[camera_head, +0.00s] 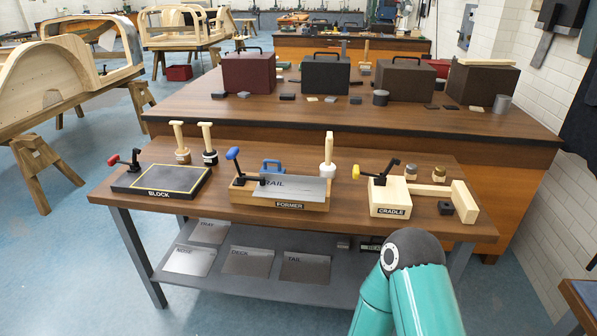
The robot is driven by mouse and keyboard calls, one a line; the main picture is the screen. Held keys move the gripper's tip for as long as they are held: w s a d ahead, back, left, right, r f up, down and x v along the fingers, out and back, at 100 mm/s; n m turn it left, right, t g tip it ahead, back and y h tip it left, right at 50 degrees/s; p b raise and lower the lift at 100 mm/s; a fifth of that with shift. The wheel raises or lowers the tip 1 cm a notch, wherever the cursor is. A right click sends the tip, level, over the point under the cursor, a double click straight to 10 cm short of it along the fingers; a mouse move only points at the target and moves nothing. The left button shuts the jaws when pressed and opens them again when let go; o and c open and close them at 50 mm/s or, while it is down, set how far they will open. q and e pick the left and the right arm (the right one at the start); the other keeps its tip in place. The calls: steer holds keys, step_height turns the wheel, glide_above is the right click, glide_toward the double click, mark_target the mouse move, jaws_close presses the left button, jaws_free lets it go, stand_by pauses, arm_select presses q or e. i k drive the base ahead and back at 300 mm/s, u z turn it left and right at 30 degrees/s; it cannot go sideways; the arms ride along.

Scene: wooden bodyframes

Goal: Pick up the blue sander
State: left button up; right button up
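A small blue block with a looped handle (272,166), which looks like the blue sander, stands on the wooden workbench (340,158), just behind the wooden former (289,205). Its lower part is partly hidden by the former and the metal sheet marked "RAIL" (300,188) on it. A blue-handled clamp (233,155) is at its left. One of my teal arm links shows at the bottom right, in front of the bench. Neither of my grippers is in view.
The black block fixture (160,180) with a red-handled clamp (125,160) stands left. Mallets (208,145) stand behind it. The cradle (390,197) with a yellow-handled clamp (375,172) stands right. Metal sheets (248,262) lie on the lower shelf (225,283).

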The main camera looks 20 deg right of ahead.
mark_target(265, 168)
steer(key=z, duration=0.05)
steer(key=i, duration=0.9)
